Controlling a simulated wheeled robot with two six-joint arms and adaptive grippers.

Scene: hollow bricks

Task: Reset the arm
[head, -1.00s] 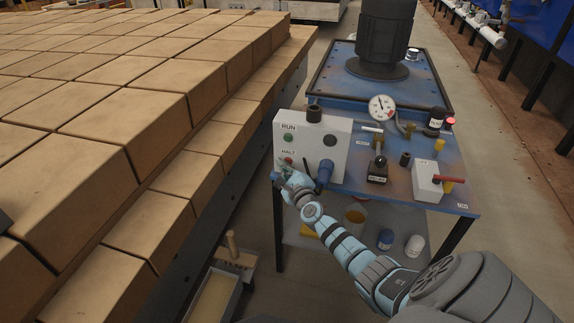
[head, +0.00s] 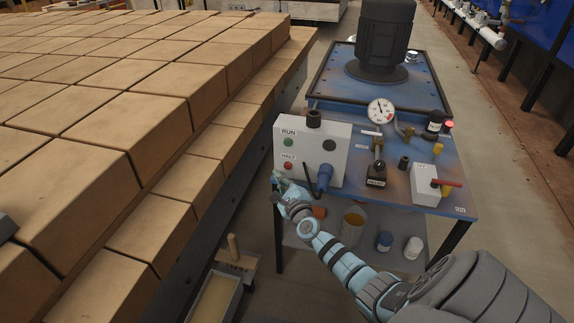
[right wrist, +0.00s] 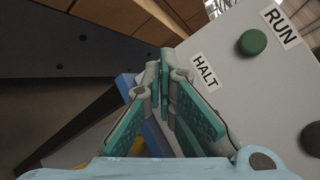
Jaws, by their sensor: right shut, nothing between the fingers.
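My right gripper (head: 281,181) is shut and empty, just below the lower left corner of the white control box (head: 333,160). The red button (head: 288,165) marked HALT shows just above its fingertips. The green button (head: 289,142) marked RUN sits above that. In the right wrist view the teal fingers (right wrist: 165,68) are together beside the HALT label (right wrist: 205,72), with the green button (right wrist: 252,42) farther right. The red button is hidden there. I cannot tell whether the fingertips touch the box or table edge. My left gripper is not in view.
Stacked bricks (head: 130,125) fill the left. Open floor lies at right.

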